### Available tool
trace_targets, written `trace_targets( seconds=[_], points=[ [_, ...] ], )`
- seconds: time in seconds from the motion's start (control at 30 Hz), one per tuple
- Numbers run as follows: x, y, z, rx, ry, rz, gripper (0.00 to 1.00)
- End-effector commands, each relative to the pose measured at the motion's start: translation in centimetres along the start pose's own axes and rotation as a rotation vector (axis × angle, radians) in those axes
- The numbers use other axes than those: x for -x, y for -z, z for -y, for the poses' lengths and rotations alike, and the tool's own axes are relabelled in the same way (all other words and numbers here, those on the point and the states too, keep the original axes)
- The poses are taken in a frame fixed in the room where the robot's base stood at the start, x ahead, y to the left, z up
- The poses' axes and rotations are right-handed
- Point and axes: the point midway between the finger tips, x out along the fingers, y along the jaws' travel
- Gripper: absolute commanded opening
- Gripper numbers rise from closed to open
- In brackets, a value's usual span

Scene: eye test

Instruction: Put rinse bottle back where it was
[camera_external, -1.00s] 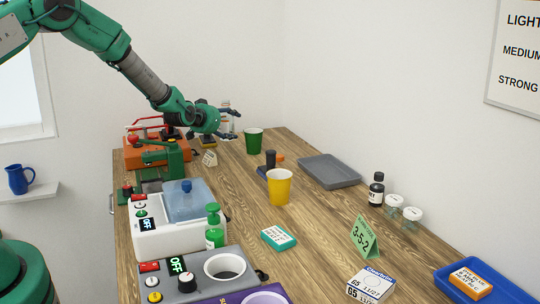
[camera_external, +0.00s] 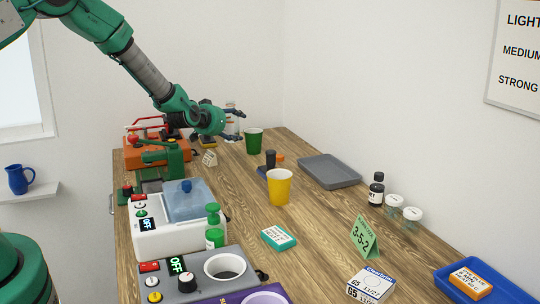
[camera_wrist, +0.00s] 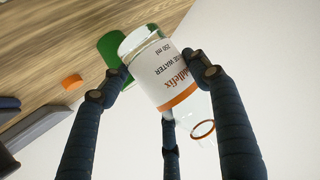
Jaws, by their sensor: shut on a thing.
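The rinse bottle (camera_wrist: 168,72) is clear, with a white label reading "WATER 250 ml" and an orange band. It fills the middle of the wrist view. The dark fingers of my gripper (camera_wrist: 161,80) are closed around it from several sides. In the external view the bottle (camera_external: 231,126) shows partly behind my gripper (camera_external: 232,122) at the far end of the table, looking roughly upright. The fingers hide part of it. I cannot tell whether its base touches the table.
A green cup (camera_external: 253,142) stands close to the right of the bottle. A grey tray (camera_external: 329,171) and a yellow cup (camera_external: 279,187) are nearer. An orange device (camera_external: 158,152) stands left of my gripper. Bare wood (camera_external: 325,220) lies along the table's middle.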

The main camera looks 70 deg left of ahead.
Motion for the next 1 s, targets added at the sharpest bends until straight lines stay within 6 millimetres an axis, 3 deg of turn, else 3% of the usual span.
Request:
trace_targets(
  seconds=[0.2, 0.43, 0.7, 1.0],
  points=[
    [4.7, 0.0, -4.4, 0.007, 0.014, 0.001, 0.31],
    [10.7, -1.0, -8.0, 0.02, 0.046, 0.004, 0.31],
    [16.4, -2.1, -9.5, 0.037, 0.085, 0.004, 0.31],
    [18.3, -2.7, -9.7, 0.045, 0.102, 0.003, 0.31]
  ],
)
